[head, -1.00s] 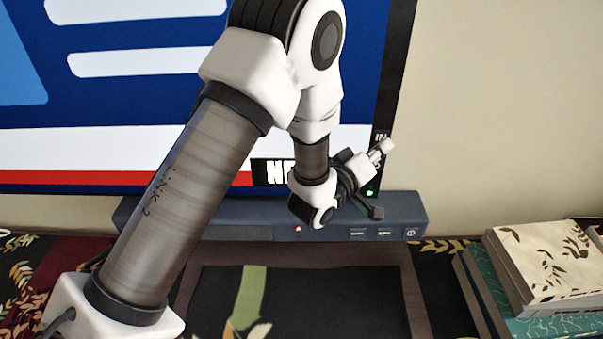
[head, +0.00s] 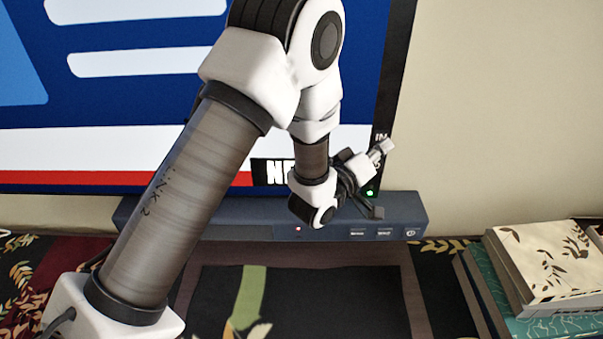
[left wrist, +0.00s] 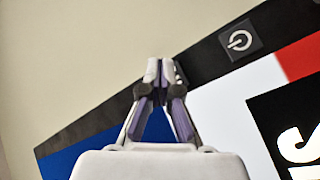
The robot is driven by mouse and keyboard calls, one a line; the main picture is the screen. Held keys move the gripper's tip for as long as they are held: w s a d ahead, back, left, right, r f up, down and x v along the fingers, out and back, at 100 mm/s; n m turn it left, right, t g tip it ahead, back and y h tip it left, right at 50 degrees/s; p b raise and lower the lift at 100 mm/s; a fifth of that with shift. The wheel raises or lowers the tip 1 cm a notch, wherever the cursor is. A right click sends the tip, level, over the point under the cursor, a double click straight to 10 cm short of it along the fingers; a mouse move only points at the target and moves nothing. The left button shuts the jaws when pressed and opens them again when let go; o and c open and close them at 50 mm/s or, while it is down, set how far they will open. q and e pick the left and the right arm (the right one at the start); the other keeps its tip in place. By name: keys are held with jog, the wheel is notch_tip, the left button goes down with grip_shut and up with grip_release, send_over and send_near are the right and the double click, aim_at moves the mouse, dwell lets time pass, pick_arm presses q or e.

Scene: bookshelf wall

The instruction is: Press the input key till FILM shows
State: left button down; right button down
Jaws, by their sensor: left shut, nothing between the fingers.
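The screen (head: 130,105) shows blue, white and red areas, with a black banner (head: 262,172) reading "NE" before my arm covers it; its last letter, S, also shows in the left wrist view (left wrist: 301,147). White letters starting "IN" (head: 381,136) stand on the dark right bezel. My left gripper (head: 387,147) is shut and empty, its fingertips in front of that bezel. In the left wrist view the tips (left wrist: 161,68) overlap a dark key (left wrist: 181,74), mostly hidden behind them. I cannot tell whether they touch it. My right gripper is out of view.
A power key (left wrist: 239,41) sits on the same bezel. A green light (head: 369,192) glows at its lower corner. A blue-grey bar (head: 235,220) with several buttons stands below the screen. Books (head: 550,270) are stacked at the right. Bare wall lies right of the screen.

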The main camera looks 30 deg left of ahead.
pick_arm(q)
jog(key=shift+w+a, duration=0.25)
jog(key=shift+w, duration=0.1)
jog(key=shift+w+a, duration=0.15)
jog(key=shift+w, duration=0.05)
dwell(0.4)
jog(key=shift+s, duration=0.1)
jog(key=shift+s+d, duration=0.45)
jog(key=shift+s, duration=0.05)
jog(key=s+d+b, duration=0.1)
jog(key=s+d, duration=0.2)
jog(key=s, duration=0.2)
jog(key=shift+d, duration=0.2)
jog(key=shift+a, duration=0.1)
dwell(0.6)
